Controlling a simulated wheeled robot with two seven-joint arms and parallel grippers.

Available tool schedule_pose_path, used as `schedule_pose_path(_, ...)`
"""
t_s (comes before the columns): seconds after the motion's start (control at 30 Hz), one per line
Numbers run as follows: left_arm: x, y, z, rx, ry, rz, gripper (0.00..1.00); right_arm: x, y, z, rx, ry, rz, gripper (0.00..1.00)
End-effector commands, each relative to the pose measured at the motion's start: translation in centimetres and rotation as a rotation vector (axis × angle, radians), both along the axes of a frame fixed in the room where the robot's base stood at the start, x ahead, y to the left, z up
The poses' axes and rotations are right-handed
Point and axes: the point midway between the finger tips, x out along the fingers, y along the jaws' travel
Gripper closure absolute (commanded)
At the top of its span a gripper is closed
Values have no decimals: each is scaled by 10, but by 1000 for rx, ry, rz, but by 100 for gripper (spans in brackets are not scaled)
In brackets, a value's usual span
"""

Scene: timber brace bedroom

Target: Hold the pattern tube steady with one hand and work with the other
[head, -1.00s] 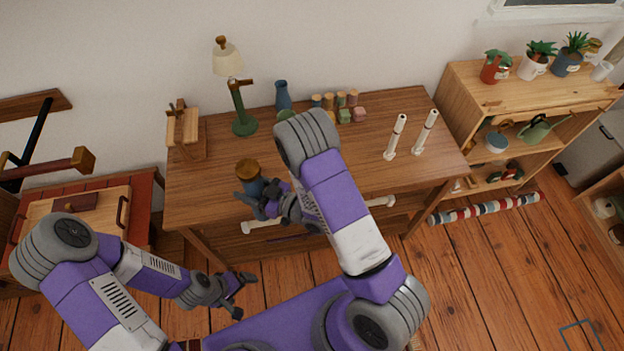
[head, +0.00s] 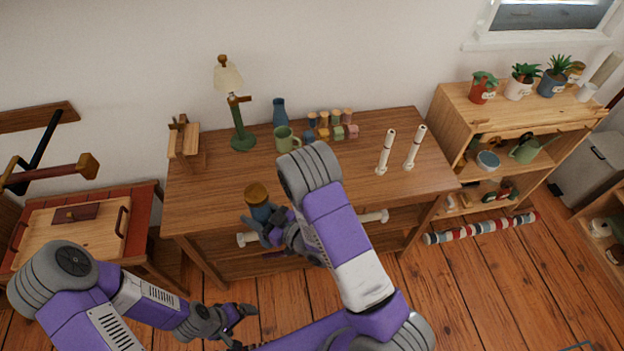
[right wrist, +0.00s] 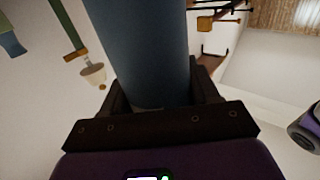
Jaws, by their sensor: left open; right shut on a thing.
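A blue tube with a brown cap (head: 257,193) stands upright in my right gripper (head: 262,228), at the front edge of the wooden desk (head: 215,205). My right gripper is shut around its lower part. In the right wrist view the blue tube (right wrist: 142,50) fills the space between the fingers, and its far end is out of frame. My left gripper (head: 243,326) is open and empty, low in front of the desk and apart from the tube. I cannot tell for sure that this blue tube is the pattern tube.
The desk holds a green lamp (head: 242,140), a green mug (head: 286,140), a blue vase (head: 280,112), small colored blocks and two white posts (head: 385,152). A striped roll (head: 482,228) lies on the floor by the shelf (head: 450,110). The desk's left front is clear.

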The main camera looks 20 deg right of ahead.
Motion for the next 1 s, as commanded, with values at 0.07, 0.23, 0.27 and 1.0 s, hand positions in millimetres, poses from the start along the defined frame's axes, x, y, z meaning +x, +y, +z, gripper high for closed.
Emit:
schedule_pose_path(0.07, 0, 0, 0, 0, 0, 0, 8, 2, -6, 1, 1, 2, -34, 100)
schedule_pose_path(0.23, 0, 0, 0, 0, 0, 0, 8, 9, -27, 3, 0, 10, -152, 100)
schedule_pose_path(0.27, 0, 0, 0, 0, 0, 0, 8, 10, -32, 4, 0, 11, -176, 100)
schedule_pose_path(1.0, 0, 0, 0, 0, 0, 0, 8, 11, -118, 20, -4, -15, -603, 100)
